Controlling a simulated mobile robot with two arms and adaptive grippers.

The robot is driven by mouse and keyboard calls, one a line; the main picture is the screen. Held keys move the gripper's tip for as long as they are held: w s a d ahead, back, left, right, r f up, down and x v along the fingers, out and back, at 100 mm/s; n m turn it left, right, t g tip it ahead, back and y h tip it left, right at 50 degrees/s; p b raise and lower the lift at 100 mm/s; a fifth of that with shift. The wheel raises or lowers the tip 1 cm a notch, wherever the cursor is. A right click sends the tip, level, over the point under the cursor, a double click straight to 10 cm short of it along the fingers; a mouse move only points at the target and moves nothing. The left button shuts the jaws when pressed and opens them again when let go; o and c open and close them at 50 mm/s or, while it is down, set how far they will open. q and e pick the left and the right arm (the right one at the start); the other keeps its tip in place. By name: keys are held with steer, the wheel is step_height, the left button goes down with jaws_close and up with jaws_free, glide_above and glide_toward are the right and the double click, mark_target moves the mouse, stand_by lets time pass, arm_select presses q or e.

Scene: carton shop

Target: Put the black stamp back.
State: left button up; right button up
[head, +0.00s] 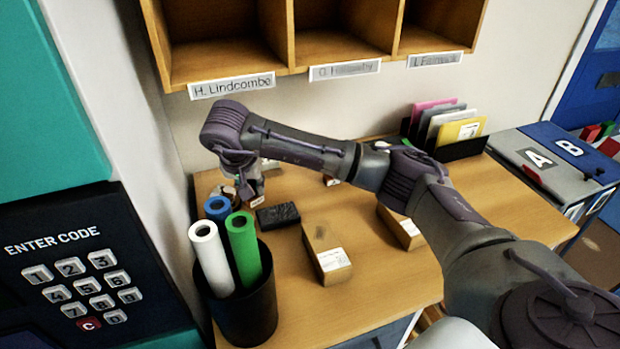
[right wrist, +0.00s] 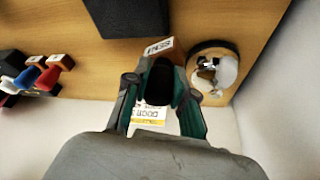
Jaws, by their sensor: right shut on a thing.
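My right gripper (head: 250,190) is low over the far left part of the wooden desk, behind the rolled tubes. In the right wrist view its teal fingers are closed around a black stamp (right wrist: 160,84), whose lower end carries a small white label with dark lettering. A black pad or block (head: 278,216) lies on the desk just right of the gripper; it also shows in the right wrist view (right wrist: 125,14). Other stamps with blue and red handles (right wrist: 40,76) stand in a row at the left of the right wrist view. My left gripper is not in view.
A black bin (head: 249,312) with white, green and blue rolls stands in front of the gripper. A round-based object (right wrist: 214,68) sits close beside it. Brown cartons (head: 326,255) lie mid-desk. Wooden pigeonholes (head: 290,40) hang above. A file rack (head: 462,149) stands right.

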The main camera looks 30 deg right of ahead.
steer(key=d+p, duration=0.1)
steer(key=d, duration=0.6)
steer(key=d+p, duration=0.2)
steer(key=d, duration=0.5)
steer(key=shift+w+d+r, duration=0.15)
steer(key=shift+d, duration=0.15)
steer(key=f+p, duration=0.1)
steer(key=d+f+p, duration=0.1)
steer(key=f, duration=0.1)
steer(key=shift+d+f, duration=0.1)
steer(key=shift+d, duration=0.1)
steer(key=shift+f, duration=0.2)
steer(key=shift+f, duration=0.2)
steer(key=o, duration=0.9)
steer(key=shift+r, duration=0.15)
